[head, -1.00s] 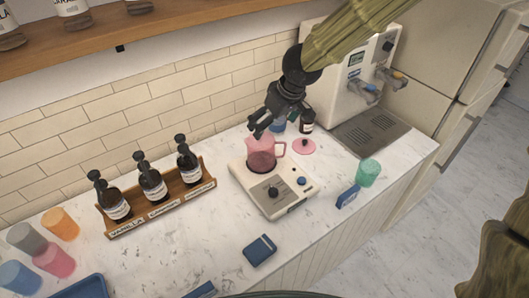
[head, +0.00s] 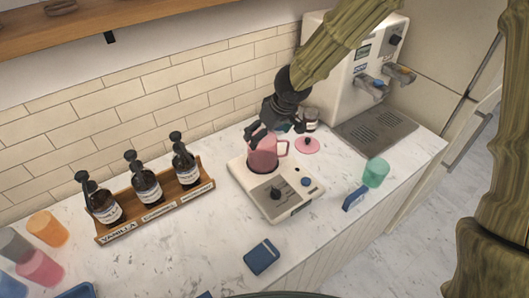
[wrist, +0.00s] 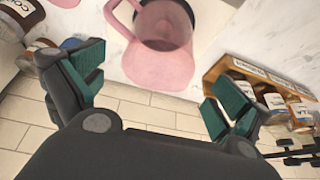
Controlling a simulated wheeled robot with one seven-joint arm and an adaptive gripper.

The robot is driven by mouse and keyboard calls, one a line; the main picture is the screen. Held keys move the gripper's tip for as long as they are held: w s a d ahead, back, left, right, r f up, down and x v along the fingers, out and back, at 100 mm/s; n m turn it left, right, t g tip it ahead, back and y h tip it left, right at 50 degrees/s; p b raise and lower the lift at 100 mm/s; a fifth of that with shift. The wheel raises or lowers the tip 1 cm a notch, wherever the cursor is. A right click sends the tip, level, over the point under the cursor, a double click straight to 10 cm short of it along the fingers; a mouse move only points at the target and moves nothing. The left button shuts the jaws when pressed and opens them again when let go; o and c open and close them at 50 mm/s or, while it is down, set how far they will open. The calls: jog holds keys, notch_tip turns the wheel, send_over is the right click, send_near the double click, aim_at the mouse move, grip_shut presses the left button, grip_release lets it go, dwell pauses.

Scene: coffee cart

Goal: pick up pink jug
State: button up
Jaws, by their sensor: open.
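The pink jug (head: 263,153) stands upright on the white hot plate device (head: 273,190), with its handle toward the right in the head view. My gripper (head: 262,136) is at the jug's upper rear side, on the wall side. In the wrist view the jug (wrist: 160,50) shows its open top and handle, ahead of the spread fingers of my gripper (wrist: 160,95). The fingers have teal pads. The gripper is open and nothing is between the pads. Whether a finger touches the jug cannot be told.
A pink lid (head: 308,146) lies right of the jug near a dark bottle (head: 311,121). A wooden rack of syrup bottles (head: 155,201) stands to the left. The coffee machine (head: 350,70) is behind right. A green cup (head: 375,172) stands near the counter's right edge.

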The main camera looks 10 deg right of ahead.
aim_at(263, 141)
jog(key=shift+x, duration=2.65)
jog(key=shift+w, duration=0.15)
jog(key=shift+c, duration=0.4)
jog(key=shift+r, duration=0.1)
jog(key=c, duration=1.6)
